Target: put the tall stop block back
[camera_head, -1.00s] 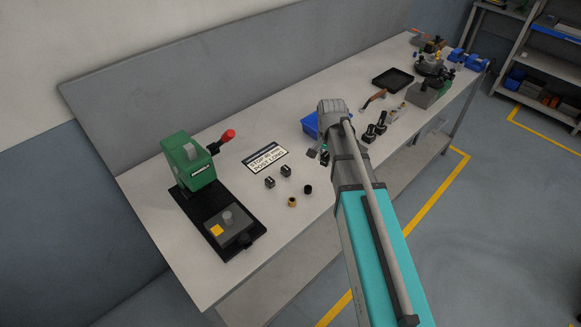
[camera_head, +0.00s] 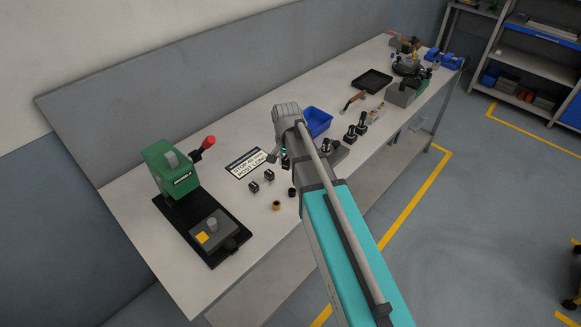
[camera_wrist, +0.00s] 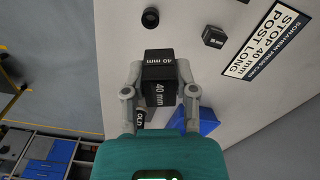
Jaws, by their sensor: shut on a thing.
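My gripper (camera_wrist: 159,80) is shut on a black block marked 40 mm (camera_wrist: 160,94), with one finger on each side of it. In the head view my gripper (camera_head: 280,157) is over the bench, just right of the white sign (camera_head: 247,163); the held block is hard to make out there. The sign reads STOP 40 mm POST LONG and shows at the upper right of the wrist view (camera_wrist: 268,42).
A brass ring (camera_head: 276,206) and a black ring (camera_head: 292,192) lie near the front edge of the bench (camera_head: 140,195). A blue bin (camera_head: 318,121) and dark upright tools (camera_head: 355,127) stand to the right. The press's black base (camera_head: 222,255) lies at the left.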

